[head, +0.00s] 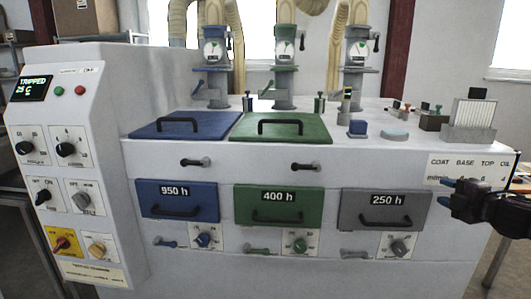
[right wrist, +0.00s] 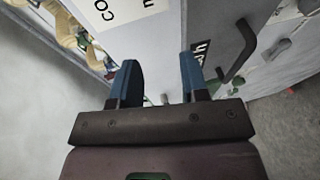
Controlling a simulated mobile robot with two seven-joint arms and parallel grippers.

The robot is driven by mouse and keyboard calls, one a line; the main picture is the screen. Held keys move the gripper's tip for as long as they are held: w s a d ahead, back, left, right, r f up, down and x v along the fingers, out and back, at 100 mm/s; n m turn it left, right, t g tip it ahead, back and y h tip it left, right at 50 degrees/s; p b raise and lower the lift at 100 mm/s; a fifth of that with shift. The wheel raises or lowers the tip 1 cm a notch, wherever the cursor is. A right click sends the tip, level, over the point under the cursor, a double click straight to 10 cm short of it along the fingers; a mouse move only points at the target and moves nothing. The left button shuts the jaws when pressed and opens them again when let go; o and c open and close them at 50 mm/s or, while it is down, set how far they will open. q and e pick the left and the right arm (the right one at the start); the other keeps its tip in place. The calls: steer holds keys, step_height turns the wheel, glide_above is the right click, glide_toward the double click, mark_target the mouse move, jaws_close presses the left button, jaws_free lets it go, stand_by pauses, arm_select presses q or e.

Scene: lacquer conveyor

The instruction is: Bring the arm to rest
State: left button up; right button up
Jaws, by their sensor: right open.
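My right gripper (head: 450,194) is at the right edge of the head view, in front of the machine's right end, beside the grey 250 h drawer (head: 386,210) and below the COAT BASE TOP OIL label (head: 470,168). In the right wrist view its two blue fingers (right wrist: 158,80) stand apart with nothing between them. Part of the label (right wrist: 118,10) and a dark handle (right wrist: 240,50) show beyond the fingers. My left gripper is in neither view.
The white machine carries a blue lid (head: 180,125), a green lid (head: 281,127), a blue 950 h drawer (head: 178,201) and a green 400 h drawer (head: 279,206). A control panel (head: 68,165) reading TRIPPED stands at left. Small blocks and a grey holder (head: 470,133) sit on top at right.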

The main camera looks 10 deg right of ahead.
steer(key=s+a+f+m+g, duration=0.1)
steer(key=s+a+f+m, duration=0.25)
steer(key=f, duration=0.45)
steer(key=s+a+f+m, duration=0.25)
steer(key=a+f, duration=0.25)
steer(key=f, duration=0.3)
steer(key=s+a+f+m+g, duration=0.15)
steer(key=s+a+f, duration=0.25)
steer(key=f, duration=0.4)
steer(key=s+a+f+m+g, duration=0.1)
steer(key=s+a+f+m, duration=0.3)
steer(key=a, duration=0.5)
steer(key=s+a+f+m, duration=0.5)
steer(key=s+a+f, duration=0.3)
steer(key=s+a, duration=0.2)
steer(key=shift+g, duration=0.35)
steer(key=shift+s, duration=0.1)
